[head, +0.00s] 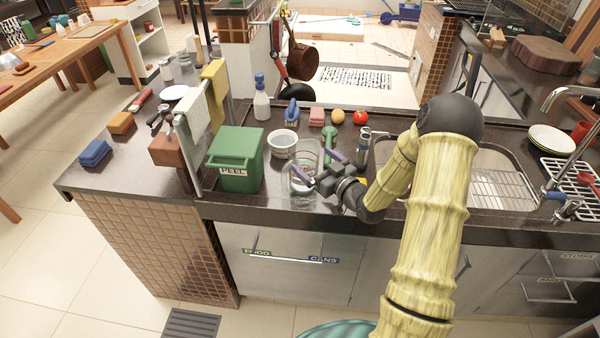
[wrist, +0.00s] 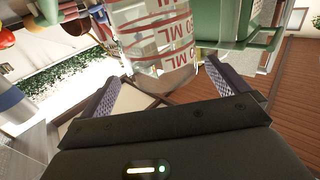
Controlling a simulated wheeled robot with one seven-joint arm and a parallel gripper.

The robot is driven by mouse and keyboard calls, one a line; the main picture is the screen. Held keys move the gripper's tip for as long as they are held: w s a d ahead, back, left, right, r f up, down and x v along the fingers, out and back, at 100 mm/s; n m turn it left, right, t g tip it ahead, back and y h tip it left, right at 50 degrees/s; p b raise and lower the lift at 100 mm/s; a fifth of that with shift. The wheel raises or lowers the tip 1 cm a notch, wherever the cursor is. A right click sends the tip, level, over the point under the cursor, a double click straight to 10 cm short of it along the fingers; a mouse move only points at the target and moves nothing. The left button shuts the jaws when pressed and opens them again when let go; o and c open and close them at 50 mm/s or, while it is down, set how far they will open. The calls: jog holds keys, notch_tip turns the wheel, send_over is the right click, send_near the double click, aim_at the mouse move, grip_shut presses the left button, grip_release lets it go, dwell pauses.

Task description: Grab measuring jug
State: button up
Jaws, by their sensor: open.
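The measuring jug (head: 302,184) is clear, with red markings. It stands upright near the counter's front edge, right of the green PEEL bin (head: 236,160). In the wrist view the jug (wrist: 158,35) shows its red ML bands, just beyond and partly between my fingers. My gripper (head: 305,177) is open at the jug's right side, with its purple-grey fingers around or just in front of it. In the wrist view my gripper (wrist: 155,85) has its fingers wide apart. I cannot tell whether either finger touches the jug.
Behind the jug stand a white bowl (head: 283,143) and a green brush-like item (head: 329,143). A silver-topped bottle (head: 363,147) stands to the right, near the sink (head: 490,165). A tomato (head: 360,117) and a spray bottle (head: 261,100) are farther back.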

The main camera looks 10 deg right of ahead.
aim_at(294, 146)
jog(key=p+x, duration=0.1)
jog(key=x, duration=0.4)
jog(key=shift+s+a+p, duration=0.1)
jog(key=shift+a+p, duration=0.1)
jog(key=shift+p, duration=0.2)
jog(key=c, duration=1.3)
jog(key=shift+o, duration=0.2)
notch_tip(294, 146, up, 10)
jog(key=b, duration=0.1)
